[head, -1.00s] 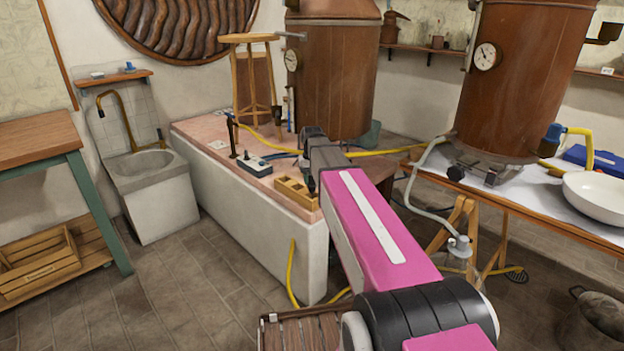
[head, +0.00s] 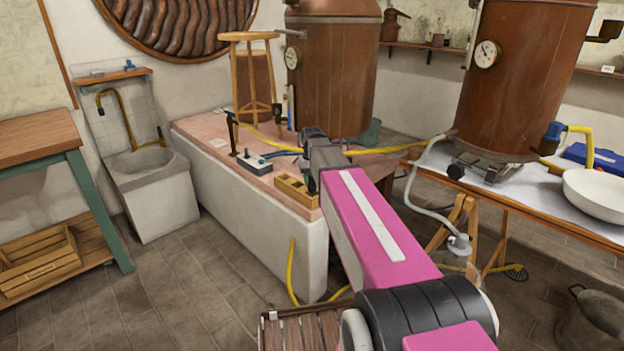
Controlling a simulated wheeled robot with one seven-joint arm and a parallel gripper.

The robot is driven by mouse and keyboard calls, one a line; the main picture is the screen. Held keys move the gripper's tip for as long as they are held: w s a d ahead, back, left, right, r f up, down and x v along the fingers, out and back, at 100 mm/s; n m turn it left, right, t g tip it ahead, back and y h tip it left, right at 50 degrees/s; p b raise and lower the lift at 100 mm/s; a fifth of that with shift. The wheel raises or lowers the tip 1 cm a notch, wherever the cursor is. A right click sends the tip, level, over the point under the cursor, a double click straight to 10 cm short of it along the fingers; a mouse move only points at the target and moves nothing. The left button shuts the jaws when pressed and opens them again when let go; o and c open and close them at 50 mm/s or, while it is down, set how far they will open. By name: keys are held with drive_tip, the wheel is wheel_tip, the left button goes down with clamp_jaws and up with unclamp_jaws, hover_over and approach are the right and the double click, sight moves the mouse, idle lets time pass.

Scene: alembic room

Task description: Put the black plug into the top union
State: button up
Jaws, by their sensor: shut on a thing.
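My gripper (head: 312,182) is at the far end of my pink and grey arm, over the pink-topped bench, just beside the wooden block. My wrist covers most of it, and its fingers are small and dark. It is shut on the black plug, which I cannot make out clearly. To the left, a dark upright stand (head: 233,138) rises from the bench top, with a fitting at its upper end. A grey and blue box (head: 254,162) sits at its foot. I cannot tell for certain which fitting is the top union.
A wooden block with recesses (head: 295,190) lies at the bench's front edge. A copper still (head: 333,75) and wooden stool (head: 249,40) stand behind. A yellow hose (head: 390,150) crosses the bench. Open floor lies left of the white bench (head: 250,215).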

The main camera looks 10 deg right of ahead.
sight(312, 185)
drive_tip(key=shift+f, duration=1.8)
idle(3.9)
drive_tip(key=o, duration=1)
drive_tip(key=shift+r, duration=0.1)
drive_tip(key=shift+r, duration=3.45)
